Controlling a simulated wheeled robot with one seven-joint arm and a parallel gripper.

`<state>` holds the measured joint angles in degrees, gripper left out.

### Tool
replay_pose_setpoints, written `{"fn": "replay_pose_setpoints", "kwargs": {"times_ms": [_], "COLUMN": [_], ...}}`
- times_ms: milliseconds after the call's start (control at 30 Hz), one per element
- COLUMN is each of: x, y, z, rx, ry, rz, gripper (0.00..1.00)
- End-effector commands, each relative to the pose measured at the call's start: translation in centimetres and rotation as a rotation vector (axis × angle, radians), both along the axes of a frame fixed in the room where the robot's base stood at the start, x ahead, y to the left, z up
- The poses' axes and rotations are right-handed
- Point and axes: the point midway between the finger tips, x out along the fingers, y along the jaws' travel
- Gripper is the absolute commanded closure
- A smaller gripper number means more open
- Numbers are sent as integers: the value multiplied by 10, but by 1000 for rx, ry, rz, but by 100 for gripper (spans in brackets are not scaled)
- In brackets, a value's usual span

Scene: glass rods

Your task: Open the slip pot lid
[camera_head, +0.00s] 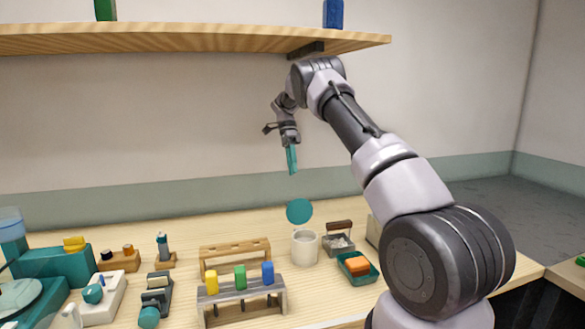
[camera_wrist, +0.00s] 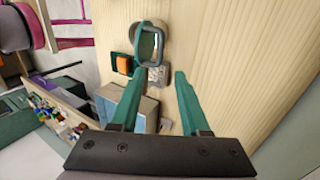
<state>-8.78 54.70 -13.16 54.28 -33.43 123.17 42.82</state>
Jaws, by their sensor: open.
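The slip pot (camera_head: 305,248) is a pale cylinder standing on the bench. Its round teal lid (camera_head: 299,211) stands raised above the pot's back rim, tilted up rather than lying flat over the mouth. In the wrist view a teal-rimmed shape, apparently the lid (camera_wrist: 150,30), shows beyond the fingertips and partly covers the pot. My gripper (camera_head: 292,172) hangs well above the pot and lid, teal fingers pointing down, touching neither. In the wrist view my gripper (camera_wrist: 160,74) has its fingers apart with nothing between them.
A wooden rack (camera_head: 235,252) and a grey stand with coloured blocks (camera_head: 242,292) are left of the pot. A teal tray with an orange block (camera_head: 357,265) and a grey container (camera_head: 338,243) are right. A wooden shelf (camera_head: 180,40) overhangs the bench.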

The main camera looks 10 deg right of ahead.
Motion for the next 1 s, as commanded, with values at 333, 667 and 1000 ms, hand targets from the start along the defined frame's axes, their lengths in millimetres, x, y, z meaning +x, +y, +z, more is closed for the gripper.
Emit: {"fn": "replay_pose_setpoints", "kwargs": {"times_ms": [333, 667, 1000], "x": [-2, -2, 0], "y": [-8, 0, 15], "z": [-2, -9, -14], "rx": [94, 366, 397], "ry": [-49, -283, -363], "rz": [222, 1190, 1559], "gripper": [100, 100, 100]}}
